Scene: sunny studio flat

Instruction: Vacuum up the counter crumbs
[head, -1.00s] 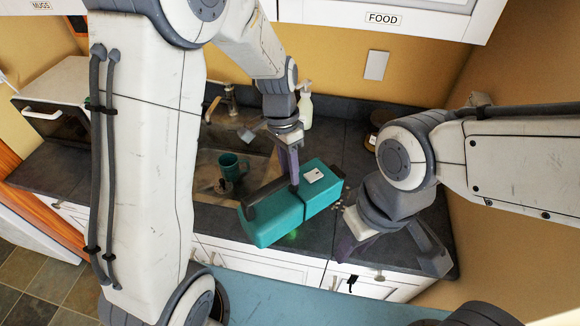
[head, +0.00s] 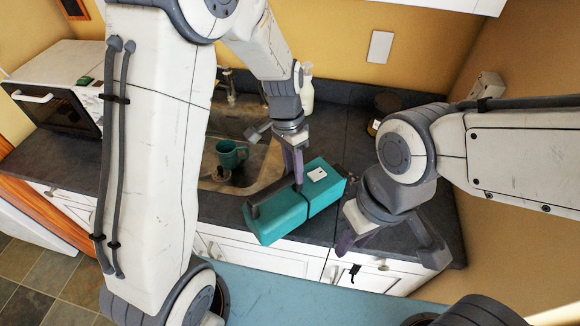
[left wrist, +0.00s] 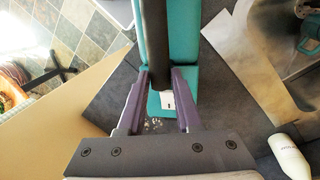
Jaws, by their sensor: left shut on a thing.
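The teal handheld vacuum (head: 287,216) lies low over the dark counter in front of the sink, its white-labelled end pointing right. My left gripper (head: 297,182) is shut on its black handle; in the left wrist view the handle (left wrist: 153,40) runs between the two purple fingers. Pale crumbs (left wrist: 155,125) lie on the counter just beyond the vacuum's labelled end in the left wrist view. In the head view I cannot make them out clearly. My right gripper (head: 391,250) is open and empty over the counter's front right part.
A teal mug (head: 231,153) stands in the sink (head: 213,181) left of the vacuum. A white bottle (head: 307,92) stands behind, and a dark jar (head: 386,103) stands at the back right. The right wall is close to my right arm.

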